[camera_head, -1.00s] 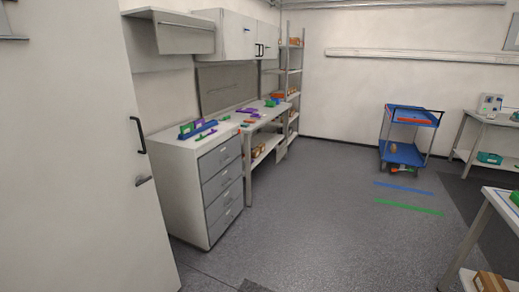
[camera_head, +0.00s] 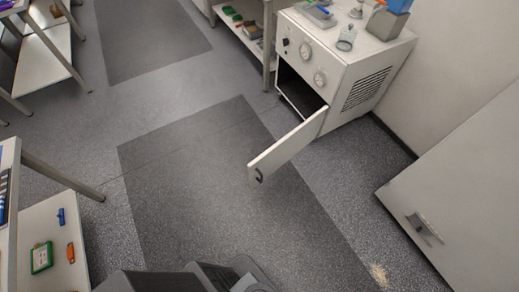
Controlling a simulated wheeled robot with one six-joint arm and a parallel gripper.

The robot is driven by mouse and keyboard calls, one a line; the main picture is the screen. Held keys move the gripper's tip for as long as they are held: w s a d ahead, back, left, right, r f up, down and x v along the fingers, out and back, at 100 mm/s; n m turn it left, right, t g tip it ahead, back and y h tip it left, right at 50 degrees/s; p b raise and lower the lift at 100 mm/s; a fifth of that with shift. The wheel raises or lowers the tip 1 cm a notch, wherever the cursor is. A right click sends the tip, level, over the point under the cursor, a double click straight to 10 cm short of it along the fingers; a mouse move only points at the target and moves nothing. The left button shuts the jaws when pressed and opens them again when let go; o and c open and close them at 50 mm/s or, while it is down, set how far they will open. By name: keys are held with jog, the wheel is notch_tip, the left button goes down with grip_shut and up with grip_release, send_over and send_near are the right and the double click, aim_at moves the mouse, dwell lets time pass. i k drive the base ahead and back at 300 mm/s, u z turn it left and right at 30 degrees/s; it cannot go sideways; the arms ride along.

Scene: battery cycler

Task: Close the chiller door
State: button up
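The chiller (camera_head: 338,62) is a white box with round gauges on its front and a vent grille on its side. It stands against the wall at the upper right. Its door (camera_head: 287,146) is swung wide open, sticking out over the floor toward me. A small dark handle (camera_head: 258,175) is at the door's free end. The dark opening (camera_head: 299,93) of the chiller shows behind the door. My gripper is not in view.
Jars and a blue box (camera_head: 388,20) stand on top of the chiller. A dark floor mat (camera_head: 190,190) lies clear in front of the door. A bench with a lower shelf (camera_head: 52,240) is at the left. A white panel with a handle (camera_head: 465,195) is at the right.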

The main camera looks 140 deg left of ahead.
aim_at(265, 164)
jog(key=u, duration=4.05)
jog(key=i, duration=1)
jog(key=z, duration=1.35)
jog(key=k, duration=0.95)
jog(key=u, duration=1.4)
jog(key=i, duration=0.5)
